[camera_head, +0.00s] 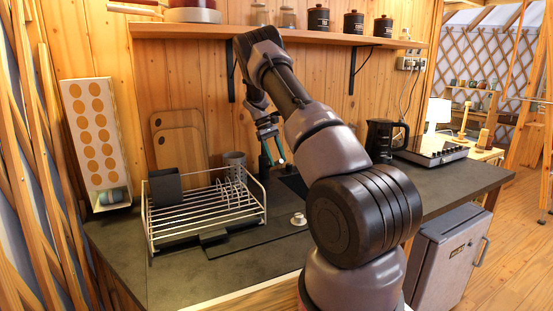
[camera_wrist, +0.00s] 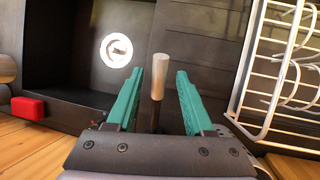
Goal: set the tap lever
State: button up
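In the wrist view a pale, rounded rod (camera_wrist: 158,76) on a dark stem stands between the two teal fingers of my gripper (camera_wrist: 168,82); it looks like the tap lever. A gap shows on both sides of the rod, so the gripper is open and does not visibly touch it. In the head view my gripper (camera_head: 272,158) points down over the back of the counter, in front of the dark tap (camera_head: 264,162). The lever itself cannot be made out there, with the gripper and arm close around it.
A wire dish rack (camera_head: 205,218) stands left of the tap; its wires fill the right of the wrist view (camera_wrist: 292,75). The dark sink basin (camera_wrist: 70,45) has a bright ring (camera_wrist: 117,50) in it. A shelf (camera_head: 300,38) hangs above. A black kettle (camera_head: 381,140) stands right.

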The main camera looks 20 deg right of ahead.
jog(key=v, duration=1)
jog(key=shift+r, duration=0.35)
jog(key=shift+w+a, duration=0.1)
